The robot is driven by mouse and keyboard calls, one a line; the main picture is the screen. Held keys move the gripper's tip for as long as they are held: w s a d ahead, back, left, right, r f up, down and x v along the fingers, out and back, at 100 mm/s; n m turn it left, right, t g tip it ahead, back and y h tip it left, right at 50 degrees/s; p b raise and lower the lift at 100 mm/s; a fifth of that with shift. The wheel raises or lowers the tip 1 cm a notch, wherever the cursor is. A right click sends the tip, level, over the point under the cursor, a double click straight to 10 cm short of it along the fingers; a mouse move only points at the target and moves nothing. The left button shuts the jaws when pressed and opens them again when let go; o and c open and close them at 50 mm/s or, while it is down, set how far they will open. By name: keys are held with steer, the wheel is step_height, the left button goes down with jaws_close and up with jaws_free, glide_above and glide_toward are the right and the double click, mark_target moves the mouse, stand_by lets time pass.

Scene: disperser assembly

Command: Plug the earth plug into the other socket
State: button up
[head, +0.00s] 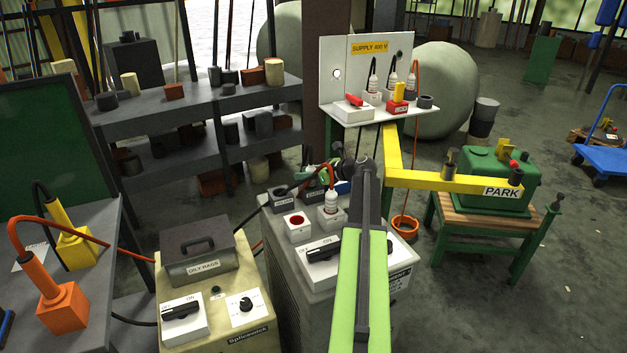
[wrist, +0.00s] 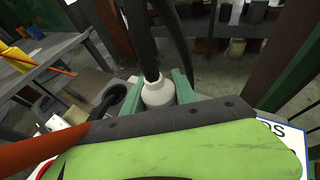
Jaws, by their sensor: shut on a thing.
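My gripper (wrist: 158,88) has its green fingers closed around a white plug (wrist: 157,93) with a thick black cable rising from it. In the head view my gripper (head: 318,175) is low over the back of the grey machine, partly hidden by my arm. Two dark sockets stand there, a left one (head: 284,197) labelled holder and a right one (head: 312,197) whose label is partly hidden. A dark round socket opening (wrist: 110,95) lies just left of the held plug in the wrist view. The held plug's lower end is hidden, so I cannot tell whether it is seated.
A white plug (head: 330,208) with a red cable stands near an empty red-lined socket (head: 297,224). A rotary switch (head: 322,251) is in front. An oily-rags box (head: 197,252) stands left.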

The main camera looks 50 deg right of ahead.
jaws_close()
steer(key=shift+r+p, duration=0.25)
steer(key=shift+p, duration=0.05)
steer(key=s+d+r+p, duration=0.5)
steer(key=s+r+p, duration=0.5)
steer(key=shift+d+r, duration=0.25)
steer(key=shift+d, duration=0.15)
